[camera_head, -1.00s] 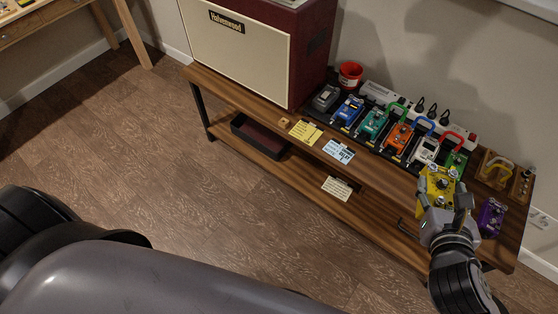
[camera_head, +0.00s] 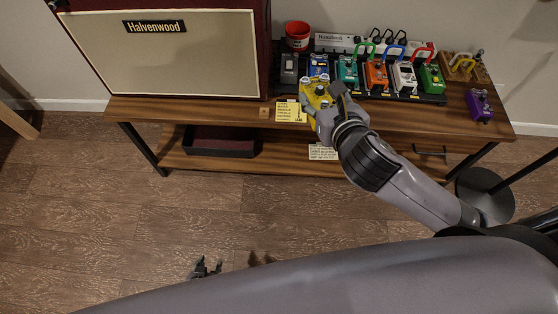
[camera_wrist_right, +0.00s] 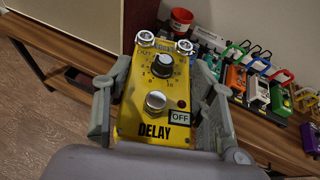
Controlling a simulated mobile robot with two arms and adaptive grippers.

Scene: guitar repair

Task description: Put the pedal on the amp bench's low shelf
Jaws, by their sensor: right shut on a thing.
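The yellow DELAY pedal (camera_head: 317,97) is held in my right gripper (camera_head: 326,103), whose fingers press on both its sides in the right wrist view (camera_wrist_right: 155,98). The pedal is over the front part of the amp bench's top (camera_head: 240,112), in front of the row of pedals. The low shelf (camera_head: 285,163) runs below the top, with bare wood at its middle; my right arm hides part of its right side. My left gripper (camera_head: 205,267) shows small and low over the floor, its fingers apart and empty.
A dark tray (camera_head: 222,143) sits on the low shelf's left part. A large amp (camera_head: 190,55) stands on the top, with a red cup (camera_head: 298,36) and a pedalboard of several pedals beside it. A purple pedal (camera_head: 479,105) is at the right. Paper notes (camera_head: 290,112) are at the front edge.

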